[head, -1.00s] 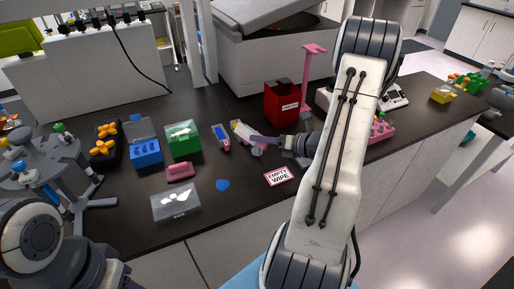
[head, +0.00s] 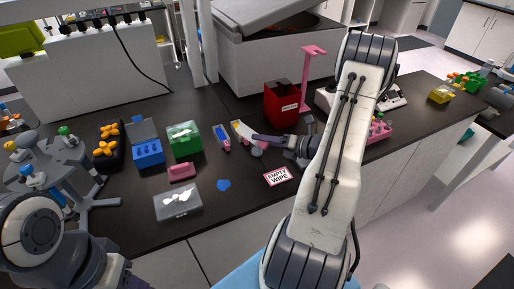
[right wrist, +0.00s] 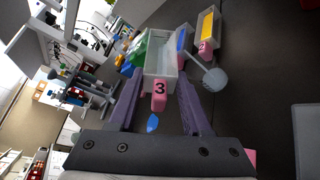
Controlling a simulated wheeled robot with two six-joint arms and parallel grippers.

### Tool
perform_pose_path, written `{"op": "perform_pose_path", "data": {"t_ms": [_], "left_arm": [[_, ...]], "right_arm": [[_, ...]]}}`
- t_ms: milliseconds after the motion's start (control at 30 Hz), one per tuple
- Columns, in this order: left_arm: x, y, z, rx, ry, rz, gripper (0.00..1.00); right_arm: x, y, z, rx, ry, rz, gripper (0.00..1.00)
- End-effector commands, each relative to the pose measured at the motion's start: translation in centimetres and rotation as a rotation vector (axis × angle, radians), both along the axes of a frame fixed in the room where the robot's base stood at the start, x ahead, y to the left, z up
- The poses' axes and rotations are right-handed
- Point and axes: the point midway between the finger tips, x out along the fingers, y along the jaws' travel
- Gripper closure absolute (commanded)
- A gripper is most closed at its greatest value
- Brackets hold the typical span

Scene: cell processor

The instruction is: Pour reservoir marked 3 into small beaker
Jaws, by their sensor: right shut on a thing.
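The reservoir marked 3 is a pale, clear-walled trough with a pink numbered tab (right wrist: 159,88). In the right wrist view it lies between the purple fingers of my right gripper (right wrist: 160,105), which is shut on it. In the head view my right gripper (head: 252,137) reaches left from the arm, beside the upright-looking reservoirs; the held trough is hard to separate from the yellow one behind it. A small round grey vessel, perhaps the small beaker (head: 256,152), stands just below the fingers; it also shows right of the reservoir in the right wrist view (right wrist: 214,79).
A reservoir with yellow contents (right wrist: 206,25) and one with blue (head: 221,137) stand close by. A red bin (head: 282,105), a pink stand (head: 307,75), an "EMPTY WIPE" card (head: 278,177), a green box (head: 184,139) and a clear box (head: 178,203) surround the spot.

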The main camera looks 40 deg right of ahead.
Motion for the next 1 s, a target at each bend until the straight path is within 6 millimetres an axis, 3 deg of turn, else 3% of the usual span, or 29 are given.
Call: {"op": "perform_pose_path", "data": {"t_ms": [1000], "left_arm": [[-0.01, 0.00, 0.64, 0.000, 0.000, 0.000, 0.50]], "right_arm": [[0.00, -0.14, -0.06, 0.087, 0.006, 0.000, 1.00]]}}
